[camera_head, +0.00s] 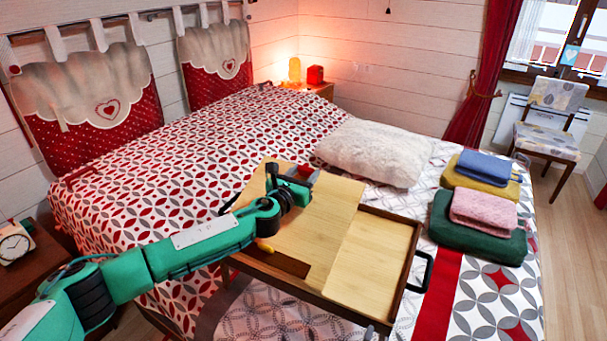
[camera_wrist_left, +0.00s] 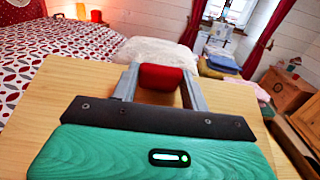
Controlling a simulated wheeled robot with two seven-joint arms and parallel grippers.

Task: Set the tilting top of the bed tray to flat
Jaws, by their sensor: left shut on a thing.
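The bed tray (camera_head: 408,268) stands on the bed, with a dark wooden frame and a black side handle. Its pale wood tilting top (camera_head: 325,218) appears sloped, with its far edge raised above the frame; the exact angle is hard to tell. A flat pale panel (camera_head: 372,265) lies beside it on the right. My left gripper (camera_head: 305,172) is at the top's far edge, shut on a red tab (camera_wrist_left: 162,78), which sits between both fingers in the left wrist view. The wood surface (camera_wrist_left: 65,85) spreads around the gripper there. My right gripper is not in view.
A fluffy white pillow (camera_head: 375,152) lies behind the tray. Folded towels (camera_head: 482,212) and more folded cloths (camera_head: 483,168) lie to the right. A small yellow item (camera_head: 265,246) shows at the tray's left. A clock (camera_head: 14,246) stands on a nightstand at far left.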

